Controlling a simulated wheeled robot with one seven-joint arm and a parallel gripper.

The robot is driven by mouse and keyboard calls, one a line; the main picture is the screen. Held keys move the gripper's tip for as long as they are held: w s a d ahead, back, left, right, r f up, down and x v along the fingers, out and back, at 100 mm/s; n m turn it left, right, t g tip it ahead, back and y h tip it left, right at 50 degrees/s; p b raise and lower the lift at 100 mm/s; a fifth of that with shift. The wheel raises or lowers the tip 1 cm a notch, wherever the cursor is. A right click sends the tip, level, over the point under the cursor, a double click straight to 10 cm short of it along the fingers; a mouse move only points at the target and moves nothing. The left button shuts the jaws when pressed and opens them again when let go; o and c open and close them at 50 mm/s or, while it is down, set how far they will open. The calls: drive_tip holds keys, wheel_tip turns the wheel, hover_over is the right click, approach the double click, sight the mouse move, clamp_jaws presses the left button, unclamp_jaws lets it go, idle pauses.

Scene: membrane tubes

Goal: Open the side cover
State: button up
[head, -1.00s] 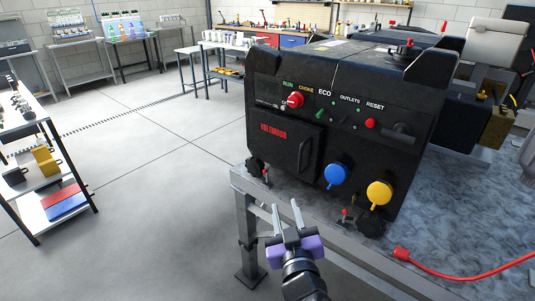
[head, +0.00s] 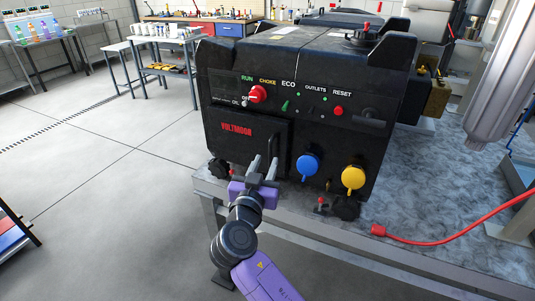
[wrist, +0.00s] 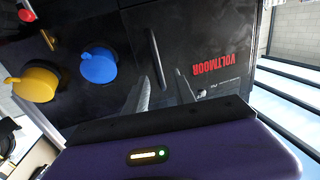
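The black generator (head: 300,60) stands on the metal bench. Its side cover (head: 235,145) is a flat black panel with red VOLTMOOR lettering and looks closed. A dark vertical handle (head: 273,143) is at the cover's right edge. My gripper (head: 263,166) is in front of the cover's lower right part, with its two fingers apart and pointing at the handle. In the upside-down wrist view the cover (wrist: 205,50) is ahead and the handle (wrist: 157,57) lies between the finger lines, beyond the tips. Nothing is seen gripped.
A blue cap (head: 307,165) and a yellow cap (head: 353,177) are to the right of the cover. A red knob (head: 257,94) is above it. A red cable (head: 450,222) lies on the bench (head: 440,180). Open floor is at the left.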

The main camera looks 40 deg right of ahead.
sight(270, 153)
drive_tip(key=shift+p+x, duration=0.3)
drive_tip(key=shift+x, duration=1.8)
drive_tip(key=shift+c, duration=0.4)
clamp_jaws()
